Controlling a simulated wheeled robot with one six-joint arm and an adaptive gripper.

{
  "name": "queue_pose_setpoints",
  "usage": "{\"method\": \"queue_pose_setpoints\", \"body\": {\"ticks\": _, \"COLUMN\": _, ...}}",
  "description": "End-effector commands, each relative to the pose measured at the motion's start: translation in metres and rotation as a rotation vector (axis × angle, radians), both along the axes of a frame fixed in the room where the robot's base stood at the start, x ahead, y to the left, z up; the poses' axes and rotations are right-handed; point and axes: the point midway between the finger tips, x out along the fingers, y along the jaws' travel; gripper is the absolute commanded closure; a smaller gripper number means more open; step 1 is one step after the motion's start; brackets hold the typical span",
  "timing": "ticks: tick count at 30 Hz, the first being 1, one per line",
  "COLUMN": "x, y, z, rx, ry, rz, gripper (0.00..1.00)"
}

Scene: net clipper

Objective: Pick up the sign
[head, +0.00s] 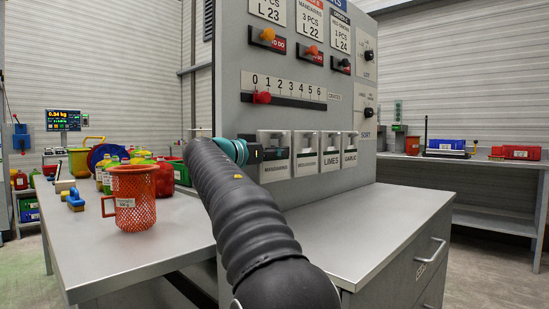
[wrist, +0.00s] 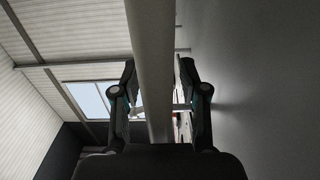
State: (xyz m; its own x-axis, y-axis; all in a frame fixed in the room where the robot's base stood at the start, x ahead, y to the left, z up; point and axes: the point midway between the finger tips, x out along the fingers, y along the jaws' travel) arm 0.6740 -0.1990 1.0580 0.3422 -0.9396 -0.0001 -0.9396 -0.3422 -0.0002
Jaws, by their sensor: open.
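Several white signs hang in a row on the grey panel (head: 230,115), among them the Mandarins sign (head: 274,173), its neighbour (head: 306,165), the Limes sign (head: 331,161) and the Garlic sign (head: 350,158). Which one the task means is not shown. In the wrist view my gripper (wrist: 160,92) is open, one finger on each side of a pale upright strip (wrist: 153,60). I cannot tell whether this strip is a sign, or whether the fingers touch it.
An orange mesh basket (head: 134,200) stands on the left metal table (head: 140,250), with bottles and a scale display (head: 63,120) behind. A grey drawer cabinet (head: 400,240) is at right. Its top is mostly clear. A red slider knob (head: 262,97) sits above the signs.

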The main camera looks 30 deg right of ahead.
Motion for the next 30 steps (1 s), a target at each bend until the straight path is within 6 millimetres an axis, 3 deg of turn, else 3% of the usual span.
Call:
{"method": "queue_pose_setpoints", "body": {"ticks": 2, "x": 0.0, "y": 0.0, "z": 0.0, "rx": 0.0, "ry": 0.0, "rz": 0.0, "gripper": 0.59}}
{"method": "queue_pose_setpoints", "body": {"ticks": 7, "x": 0.0, "y": 0.0, "z": 0.0, "rx": 0.0, "ry": 0.0, "rz": 0.0, "gripper": 1.0}}
{"method": "queue_pose_setpoints", "body": {"ticks": 20, "x": 0.0, "y": 0.0, "z": 0.002, "rx": 0.0, "ry": -0.001, "rz": -0.001, "gripper": 1.0}}
{"method": "queue_pose_setpoints", "body": {"ticks": 27, "x": 0.0, "y": 0.0, "z": 0.017, "rx": -0.001, "ry": -0.001, "rz": -0.001, "gripper": 1.0}}
{"method": "queue_pose_setpoints", "body": {"ticks": 30, "x": -0.011, "y": -0.004, "z": 0.015, "rx": -0.001, "ry": -0.001, "rz": -0.002, "gripper": 1.0}}
